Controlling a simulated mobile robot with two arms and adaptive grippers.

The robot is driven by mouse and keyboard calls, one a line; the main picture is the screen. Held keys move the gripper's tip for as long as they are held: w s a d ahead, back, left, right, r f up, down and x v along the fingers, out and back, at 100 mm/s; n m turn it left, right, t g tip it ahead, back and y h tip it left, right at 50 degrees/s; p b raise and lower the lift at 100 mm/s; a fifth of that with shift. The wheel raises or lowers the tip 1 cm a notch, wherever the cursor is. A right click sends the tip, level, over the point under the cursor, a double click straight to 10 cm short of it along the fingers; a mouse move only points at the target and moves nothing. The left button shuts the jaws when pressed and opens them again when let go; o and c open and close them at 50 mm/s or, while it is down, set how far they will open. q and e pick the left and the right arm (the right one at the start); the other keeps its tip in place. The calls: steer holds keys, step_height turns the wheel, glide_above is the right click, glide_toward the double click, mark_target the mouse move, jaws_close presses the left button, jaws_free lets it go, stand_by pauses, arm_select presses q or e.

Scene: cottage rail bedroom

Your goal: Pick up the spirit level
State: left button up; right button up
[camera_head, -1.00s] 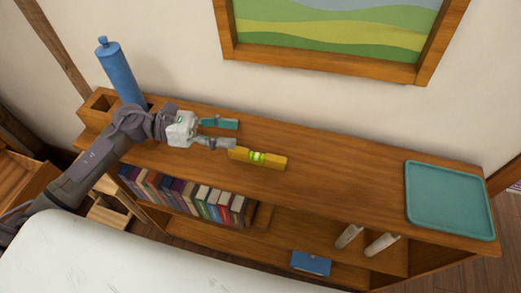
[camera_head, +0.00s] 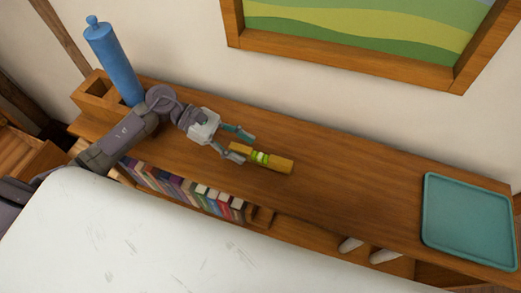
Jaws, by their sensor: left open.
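The spirit level (camera_head: 277,163) is a short orange-brown bar with a yellow-green vial section near its middle. My left gripper (camera_head: 244,145) reaches in from the left and is open. Its two fingers lie around the left end of the level, one on the wall side and one on the front side. I cannot tell whether either finger touches it. My right gripper is not in view.
A teal tray (camera_head: 468,222) lies at the right end. Books (camera_head: 180,187) fill the shelf below. A white surface (camera_head: 170,240) covers the front. A framed picture (camera_head: 360,58) hangs behind.

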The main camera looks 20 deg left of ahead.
arm_select(q)
steer(key=shift+x, duration=0.9)
steer(key=shift+c, duration=0.2)
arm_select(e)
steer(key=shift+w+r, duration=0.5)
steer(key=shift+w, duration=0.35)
arm_select(q)
jaws_close()
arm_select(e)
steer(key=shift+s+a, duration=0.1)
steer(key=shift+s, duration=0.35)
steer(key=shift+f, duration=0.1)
